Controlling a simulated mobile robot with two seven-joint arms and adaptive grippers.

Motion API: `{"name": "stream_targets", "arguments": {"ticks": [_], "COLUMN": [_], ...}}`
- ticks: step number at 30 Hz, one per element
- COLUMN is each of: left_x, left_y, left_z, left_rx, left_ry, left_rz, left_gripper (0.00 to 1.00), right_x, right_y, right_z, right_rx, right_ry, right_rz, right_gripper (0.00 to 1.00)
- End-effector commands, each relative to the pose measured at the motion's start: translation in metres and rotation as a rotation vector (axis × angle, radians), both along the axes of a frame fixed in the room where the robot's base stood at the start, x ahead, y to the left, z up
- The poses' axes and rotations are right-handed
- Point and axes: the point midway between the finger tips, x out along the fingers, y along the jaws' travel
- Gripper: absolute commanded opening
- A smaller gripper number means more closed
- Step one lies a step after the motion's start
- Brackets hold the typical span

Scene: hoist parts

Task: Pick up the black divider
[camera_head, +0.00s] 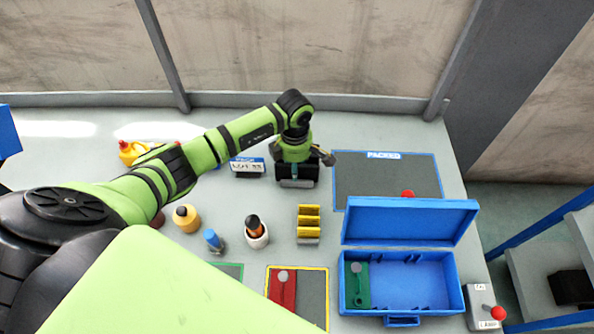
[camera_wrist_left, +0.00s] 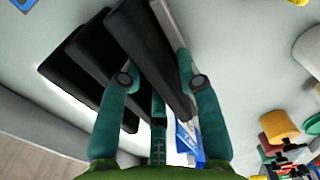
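Black dividers (camera_head: 288,182) stand in a group at the back middle of the table. My left gripper (camera_head: 297,166) reaches down to them from above, and its body hides part of them. In the left wrist view, one black divider (camera_wrist_left: 148,55) lies between the two teal fingers of my left gripper (camera_wrist_left: 150,35). The right finger's pad runs close along that divider. The left fingertip is hidden, so I cannot tell whether the fingers grip it. More black dividers (camera_wrist_left: 72,85) stand beside it on the left. My right gripper is not in view.
A grey "PACKED" mat (camera_head: 370,175) lies right of the dividers. An open blue case (camera_head: 440,222) with a green part stands at the front right. Yellow blocks (camera_head: 308,221), bottles (camera_head: 186,218) and a labelled box (camera_head: 247,168) stand around. A red-knobbed box (camera_head: 484,305) sits at the right edge.

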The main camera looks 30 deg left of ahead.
Motion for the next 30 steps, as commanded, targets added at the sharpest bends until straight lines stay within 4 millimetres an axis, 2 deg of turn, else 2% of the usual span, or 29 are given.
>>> {"name": "stream_targets", "arguments": {"ticks": [1,3,4,19,23,27,30], "left_x": [0.0,0.0,0.0,0.001,0.001,0.002,0.004], "left_y": [0.0,0.0,0.0,0.001,0.001,0.001,-0.022], "left_z": [0.0,0.0,0.0,0.005,0.016,0.039,0.05], "left_rx": [0.0,0.0,0.0,0.001,0.002,0.003,-0.001], "left_ry": [0.0,0.0,0.0,-0.002,-0.004,-0.008,-0.006], "left_rz": [0.0,0.0,0.0,0.0,-0.001,-0.002,-0.006], "left_gripper": [0.27,0.1,0.09,0.08,0.08,0.08,0.08], "right_x": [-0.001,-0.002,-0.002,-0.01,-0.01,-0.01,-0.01], "right_y": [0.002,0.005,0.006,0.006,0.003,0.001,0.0], "right_z": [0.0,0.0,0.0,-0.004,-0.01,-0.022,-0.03], "right_rx": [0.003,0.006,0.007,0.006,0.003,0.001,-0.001], "right_ry": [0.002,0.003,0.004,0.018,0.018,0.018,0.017], "right_rz": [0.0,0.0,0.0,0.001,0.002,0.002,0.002], "right_gripper": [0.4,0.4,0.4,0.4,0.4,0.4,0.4]}}
